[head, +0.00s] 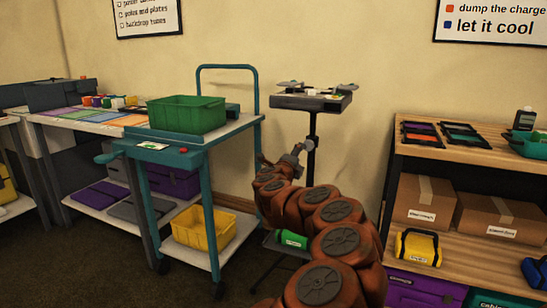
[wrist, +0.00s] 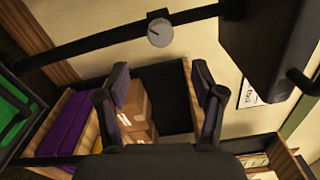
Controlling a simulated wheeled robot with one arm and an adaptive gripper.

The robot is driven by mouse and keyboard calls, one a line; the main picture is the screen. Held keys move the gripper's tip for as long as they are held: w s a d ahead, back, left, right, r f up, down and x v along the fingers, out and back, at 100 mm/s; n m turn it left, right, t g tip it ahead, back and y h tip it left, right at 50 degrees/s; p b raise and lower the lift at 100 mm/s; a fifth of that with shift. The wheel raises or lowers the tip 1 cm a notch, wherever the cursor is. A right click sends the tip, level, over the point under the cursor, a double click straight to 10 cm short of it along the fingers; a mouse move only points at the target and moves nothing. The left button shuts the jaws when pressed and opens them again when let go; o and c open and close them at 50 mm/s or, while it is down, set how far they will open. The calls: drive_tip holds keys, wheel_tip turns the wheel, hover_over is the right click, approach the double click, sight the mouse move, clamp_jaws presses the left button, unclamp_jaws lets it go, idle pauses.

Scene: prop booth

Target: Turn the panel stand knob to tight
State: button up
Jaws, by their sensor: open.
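The panel stand (head: 312,103) is a dark flat-topped stand on a thin black pole in the middle of the head view. In the wrist view its pole (wrist: 95,42) crosses the upper part, with a dark block at upper right. The knob (wrist: 160,33) is a round grey disc on that pole, with a short dark mark on its face. My gripper (wrist: 162,88) is open and empty, its two dark fingers apart below the knob in the wrist view and not touching it. In the head view my gripper (head: 292,154) is close to the pole; the knob cannot be made out there.
A teal cart (head: 205,188) with a green bin (head: 187,114) stands left of the pole. A wooden shelf (head: 470,150) with cardboard boxes and a yellow bag (head: 417,247) stands to the right. A green item (head: 291,240) lies low behind my arm.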

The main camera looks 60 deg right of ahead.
drive_tip(key=w+a+r+n+t+y+p, duration=0.5)
drive_tip(key=w+a+r+n+t+p, duration=0.45)
drive_tip(key=w+a+r, duration=0.8)
drive_tip(key=w+a+r+n+t+y+p, duration=0.25)
drive_tip(key=a+n+y, duration=0.2)
drive_tip(key=a, duration=0.55)
drive_tip(key=w+a+r+n+t+y+p, duration=0.1)
drive_tip(key=w+a+r+n+y+p, duration=0.25)
drive_tip(key=a, duration=0.55)
drive_tip(key=w+a+r+n+t+y+p, duration=0.1)
drive_tip(key=w+a+n+y, duration=0.4)
drive_tip(key=a, duration=0.5)
drive_tip(key=s+a+f+n+g+y+p, duration=0.1)
drive_tip(key=s+a+n+g+y+p, duration=0.15)
drive_tip(key=s+a+n+p, duration=0.6)
drive_tip(key=s+a+f+n+g+y+p, duration=0.15)
drive_tip(key=s+a+g, duration=0.25)
drive_tip(key=a, duration=0.9)
drive_tip(key=s+n+g+h+p, duration=0.2)
drive_tip(key=s+g+p, duration=0.3)
drive_tip(key=s, duration=1)
drive_tip(key=s+d+n+g+h+p, duration=0.1)
drive_tip(key=s+g+p, duration=0.5)
drive_tip(key=s, duration=0.9)
drive_tip(key=shift+s+d+f+n+h, duration=0.25)
drive_tip(key=shift+s+n+h, duration=0.2)
drive_tip(key=shift+n, duration=0.4)
